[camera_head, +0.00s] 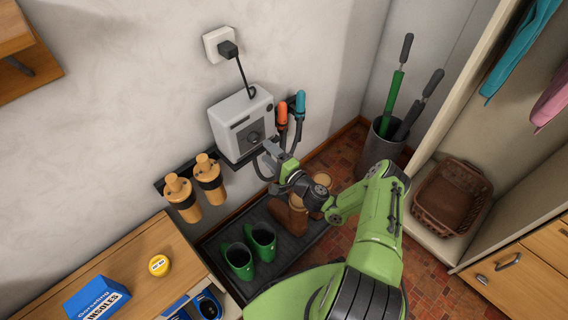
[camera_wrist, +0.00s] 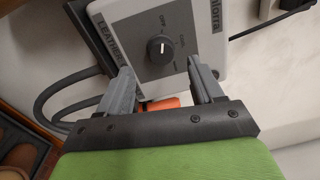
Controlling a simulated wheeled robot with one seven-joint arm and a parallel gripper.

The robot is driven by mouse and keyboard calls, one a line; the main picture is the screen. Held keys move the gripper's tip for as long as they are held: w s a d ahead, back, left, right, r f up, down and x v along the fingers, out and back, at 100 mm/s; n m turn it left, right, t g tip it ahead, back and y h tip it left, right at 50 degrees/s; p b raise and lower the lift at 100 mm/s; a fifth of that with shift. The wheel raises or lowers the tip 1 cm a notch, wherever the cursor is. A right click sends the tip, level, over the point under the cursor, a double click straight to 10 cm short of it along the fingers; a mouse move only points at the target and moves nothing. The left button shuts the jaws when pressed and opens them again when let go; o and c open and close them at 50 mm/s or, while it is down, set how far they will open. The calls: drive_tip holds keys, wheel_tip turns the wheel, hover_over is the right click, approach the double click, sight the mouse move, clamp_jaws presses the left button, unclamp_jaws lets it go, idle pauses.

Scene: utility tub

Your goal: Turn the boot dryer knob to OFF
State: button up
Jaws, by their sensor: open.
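The boot dryer (camera_head: 240,120) is a pale box on the wall with a dark front panel. Its round black knob (camera_wrist: 159,50) has a white pointer line, roughly upright in the wrist view. OFF is printed on the panel above the knob there, with other small, blurred labels to its right. The exact setting is hard to tell. In the head view the knob (camera_head: 254,137) is small, close to my gripper (camera_head: 270,153). In the wrist view my gripper (camera_wrist: 163,80) is open and empty, its fingertips on either side below the knob, apart from it.
Orange (camera_head: 282,114) and teal (camera_head: 300,102) nozzles with hoses stand right of the dryer. Wooden boot shapers (camera_head: 208,172) hang at left. A cord runs up to the wall socket (camera_head: 220,44). Green boots (camera_head: 262,240) stand on the dark tray below.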

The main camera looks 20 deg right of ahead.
drive_tip(key=p+v, duration=0.2)
drive_tip(key=v, duration=0.8)
drive_tip(key=shift+r, duration=0.1)
drive_tip(key=s+a+r+n+g+y+p, duration=0.1)
drive_tip(key=s+a+r+n+g+p, duration=0.15)
drive_tip(key=r+n+g, duration=0.35)
drive_tip(key=s+a+r+n+g+p, duration=0.1)
drive_tip(key=a+r+n+g, duration=0.3)
drive_tip(key=r, duration=0.4)
drive_tip(key=s+a+r+n+g+y+p, duration=0.1)
drive_tip(key=a+r+n+g+p, duration=0.2)
drive_tip(key=r+n, duration=0.35)
drive_tip(key=s+d+r+h+p, duration=0.2)
drive_tip(key=s+r+h, duration=0.2)
drive_tip(key=s+r, duration=0.6)
drive_tip(key=s+d+r+m+t+h+p, duration=0.1)
drive_tip(key=s+r+h, duration=0.4)
drive_tip(key=s+r, duration=0.5)
wheel_tip(320, 180, up, 4)
drive_tip(key=shift+s+d+f+p, duration=0.1)
drive_tip(key=shift+s+d+p, duration=0.25)
drive_tip(key=shift+p, duration=0.45)
